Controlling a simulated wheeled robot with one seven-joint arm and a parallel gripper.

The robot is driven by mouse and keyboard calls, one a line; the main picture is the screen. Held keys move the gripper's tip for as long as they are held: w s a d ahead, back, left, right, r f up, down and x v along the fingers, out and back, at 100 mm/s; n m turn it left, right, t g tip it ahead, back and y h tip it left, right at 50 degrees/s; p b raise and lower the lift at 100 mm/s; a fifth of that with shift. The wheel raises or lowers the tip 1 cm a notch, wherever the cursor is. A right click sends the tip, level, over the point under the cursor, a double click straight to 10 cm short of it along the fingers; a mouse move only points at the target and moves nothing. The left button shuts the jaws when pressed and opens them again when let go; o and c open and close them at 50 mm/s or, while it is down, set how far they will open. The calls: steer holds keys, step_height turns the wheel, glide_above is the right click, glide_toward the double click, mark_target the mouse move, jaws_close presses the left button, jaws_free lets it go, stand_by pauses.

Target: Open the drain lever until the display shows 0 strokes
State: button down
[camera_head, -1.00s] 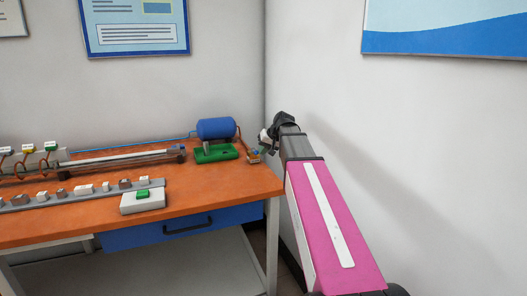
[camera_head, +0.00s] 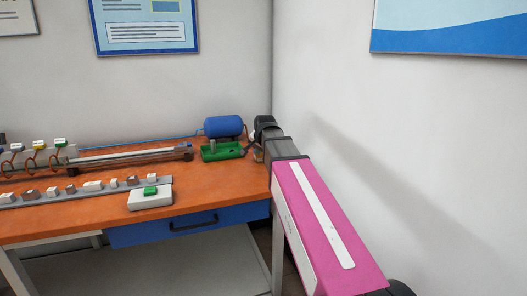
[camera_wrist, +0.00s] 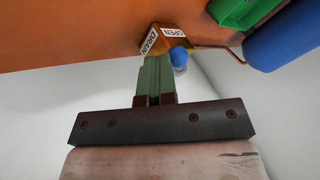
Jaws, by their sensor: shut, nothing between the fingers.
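The drain valve is a small brass block (camera_wrist: 160,42) with white labels reading DRAIN and OPEN, at the bench's right edge in the wrist view. Its lever has a round blue knob (camera_wrist: 178,56) on the block's right side. My gripper (camera_wrist: 156,62) is shut and empty, its green fingers pointing at the block. The fingertips overlap the block's lower edge, just left of the knob; I cannot tell whether they touch. In the head view my gripper (camera_head: 249,147) is beside the green pump base and largely hides the valve. No stroke count is readable.
A white box with a green top (camera_head: 150,199) and a row of small blocks lie further left. The wall is close on the right.

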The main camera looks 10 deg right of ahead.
steer(key=a+m, duration=0.1)
steer(key=m+h, duration=0.1)
steer(key=shift+w+a+m+h, duration=0.3)
steer(key=shift+w+a+m, duration=0.05)
steer(key=shift+a+m, duration=0.05)
steer(key=m, duration=0.1)
steer(key=w+a+m+h, duration=0.1)
steer(key=m, duration=0.1)
steer(key=shift+a+g+h, duration=0.15)
steer(key=shift+g+h, duration=0.15)
steer(key=shift+w+a, duration=0.35)
steer(key=shift+a, duration=0.05)
steer(key=shift+w+a, duration=0.15)
